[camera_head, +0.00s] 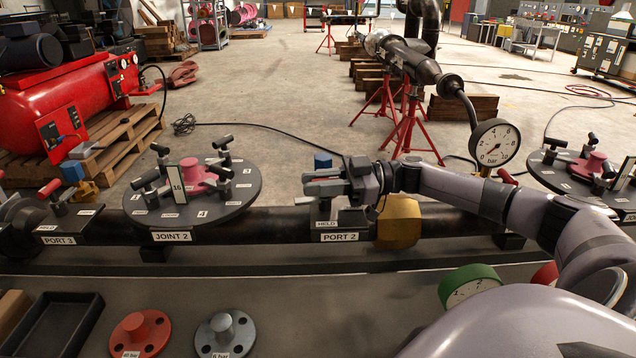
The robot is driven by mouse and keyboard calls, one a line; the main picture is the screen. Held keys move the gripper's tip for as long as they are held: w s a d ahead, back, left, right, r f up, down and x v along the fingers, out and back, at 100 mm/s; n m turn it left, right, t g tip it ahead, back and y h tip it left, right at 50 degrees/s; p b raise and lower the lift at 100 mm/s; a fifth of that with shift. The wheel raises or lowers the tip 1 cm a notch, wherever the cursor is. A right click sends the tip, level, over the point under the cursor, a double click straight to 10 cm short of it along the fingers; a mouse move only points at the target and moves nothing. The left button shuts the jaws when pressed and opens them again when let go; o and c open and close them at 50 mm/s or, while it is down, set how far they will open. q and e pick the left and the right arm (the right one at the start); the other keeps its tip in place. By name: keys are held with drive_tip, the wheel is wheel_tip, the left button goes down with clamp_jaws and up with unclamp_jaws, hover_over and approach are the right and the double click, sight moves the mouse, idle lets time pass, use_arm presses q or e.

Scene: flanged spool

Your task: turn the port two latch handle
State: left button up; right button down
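The port 2 fitting, with its "PORT 2" label (340,237), sits on the dark horizontal pipe left of a large brass nut (398,222). A small "HELD" label (326,224) is on it. My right gripper (322,182) reaches in from the right, fingers pointing left, directly over port 2. It covers most of the latch there, so I cannot make out the port 2 handle or whether the fingers are closed on it. A blue cap (322,160) shows just behind the gripper. My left gripper is not in view.
Left of port 2 is the joint 2 round plate (240,190) with several dark T-handles and a pink hub. Port 3 (58,240) with a red-tipped handle is farther left. A pressure gauge (494,143) stands at right. Red and grey flanged discs and a black tray lie in front.

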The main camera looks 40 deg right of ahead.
drive_tip(key=shift+n+g+y, duration=0.4)
drive_tip(key=shift+g, duration=0.1)
drive_tip(key=c, duration=1.1)
unclamp_jaws()
drive_tip(key=shift+o, duration=0.2)
drive_tip(key=shift+b+v, duration=0.3)
drive_tip(key=shift+v, duration=3.3)
drive_tip(key=shift+r, duration=0.1)
